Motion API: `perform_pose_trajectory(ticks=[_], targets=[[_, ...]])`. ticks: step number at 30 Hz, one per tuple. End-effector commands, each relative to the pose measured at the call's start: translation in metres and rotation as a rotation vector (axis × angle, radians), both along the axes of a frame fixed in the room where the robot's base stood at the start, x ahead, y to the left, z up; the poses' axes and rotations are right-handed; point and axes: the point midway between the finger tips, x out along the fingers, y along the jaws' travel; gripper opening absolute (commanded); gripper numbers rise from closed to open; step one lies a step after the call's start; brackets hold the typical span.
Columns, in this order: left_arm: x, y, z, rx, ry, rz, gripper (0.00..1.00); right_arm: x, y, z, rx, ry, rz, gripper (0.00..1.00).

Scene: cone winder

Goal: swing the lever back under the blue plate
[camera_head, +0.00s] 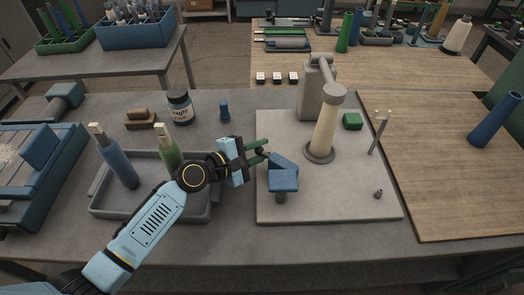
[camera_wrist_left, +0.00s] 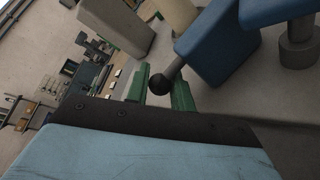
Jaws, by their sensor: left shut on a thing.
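My left gripper (camera_head: 257,153) has green fingers and reaches in from the left over the pale board. In the left wrist view its fingers (camera_wrist_left: 160,92) are shut on the lever's black ball knob (camera_wrist_left: 159,84). A short grey lever rod runs from the knob to a blue block (camera_wrist_left: 218,45). The blue plate (camera_head: 284,183) is in front of the cone, on a short grey post; in the left wrist view a blue part (camera_wrist_left: 275,10) sits above the post (camera_wrist_left: 298,45). The fingers and blue parts hide most of the lever in the head view. My right gripper is not in view.
A beige cone (camera_head: 325,128) stands on a round base beside a grey housing (camera_head: 312,95). A green block (camera_head: 352,121) and thin guide posts (camera_head: 377,133) stand right of it. A grey tray (camera_head: 196,214) with bobbins lies under my left arm. The board's front right is mostly clear.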

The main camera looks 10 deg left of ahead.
Motion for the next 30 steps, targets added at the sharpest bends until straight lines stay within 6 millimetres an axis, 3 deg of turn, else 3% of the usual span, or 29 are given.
perform_pose_trajectory(ticks=[4, 5, 9, 19, 30], targets=[[0.000, 0.000, -0.001, 0.002, 0.002, 0.000, 0.00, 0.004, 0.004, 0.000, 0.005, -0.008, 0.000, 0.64], [0.000, 0.000, -0.001, 0.002, 0.002, 0.000, 0.26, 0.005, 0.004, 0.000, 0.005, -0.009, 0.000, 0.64], [0.000, 0.000, -0.001, 0.001, 0.001, 0.000, 0.44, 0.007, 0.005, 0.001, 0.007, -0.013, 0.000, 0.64], [-0.003, 0.003, 0.000, 0.002, 0.001, 0.001, 0.44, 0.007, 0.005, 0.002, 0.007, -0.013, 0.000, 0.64], [-0.042, 0.043, 0.012, 0.003, 0.002, 0.001, 0.44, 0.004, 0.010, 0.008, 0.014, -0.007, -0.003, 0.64]])
